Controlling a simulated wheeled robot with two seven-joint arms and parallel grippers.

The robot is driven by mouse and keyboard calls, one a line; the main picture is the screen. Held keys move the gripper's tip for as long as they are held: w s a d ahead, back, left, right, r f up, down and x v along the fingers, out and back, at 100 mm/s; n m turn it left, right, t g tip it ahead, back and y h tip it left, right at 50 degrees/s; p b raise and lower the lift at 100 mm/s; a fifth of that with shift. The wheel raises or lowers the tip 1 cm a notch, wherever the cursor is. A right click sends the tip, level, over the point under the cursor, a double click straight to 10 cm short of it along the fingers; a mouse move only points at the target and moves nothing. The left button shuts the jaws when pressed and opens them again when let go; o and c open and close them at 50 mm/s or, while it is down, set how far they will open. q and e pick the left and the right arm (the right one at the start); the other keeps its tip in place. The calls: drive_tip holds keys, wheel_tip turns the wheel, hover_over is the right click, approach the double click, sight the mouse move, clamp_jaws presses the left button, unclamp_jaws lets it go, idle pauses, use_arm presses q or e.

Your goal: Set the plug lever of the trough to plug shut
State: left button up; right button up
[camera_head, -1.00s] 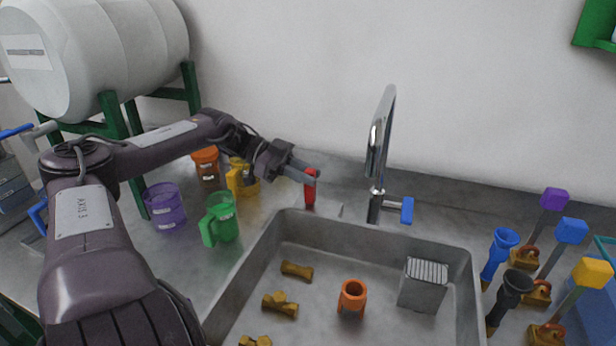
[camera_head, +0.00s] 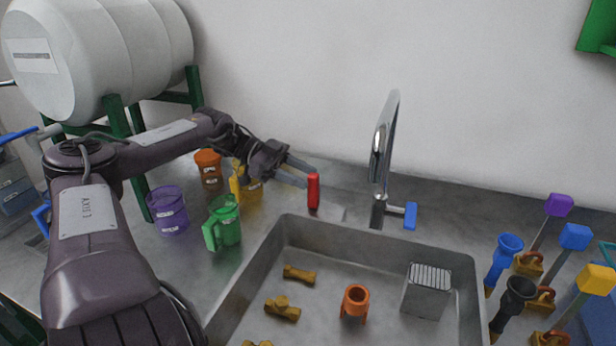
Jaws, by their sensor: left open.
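The red plug lever (camera_head: 314,191) stands upright behind the far left corner of the metal trough (camera_head: 380,232). My left gripper (camera_head: 311,176) comes in from the left, with its fingers apart and pointing right. My right gripper does not show.
A tap (camera_head: 380,160) with a blue handle (camera_head: 410,215) stands right of the lever. A green jug (camera_head: 225,222), a purple jug (camera_head: 167,210) and a yellow jug (camera_head: 247,184) stand below my left arm. The trough holds several brass pieces, an orange part (camera_head: 355,301) and a grey block (camera_head: 426,289).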

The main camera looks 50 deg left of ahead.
use_arm(q)
drive_tip(key=v, duration=0.5)
drive_tip(key=shift+s+a+b, duration=0.15)
drive_tip(key=shift+a+b, duration=0.15)
drive_tip(key=shift+b, duration=0.05)
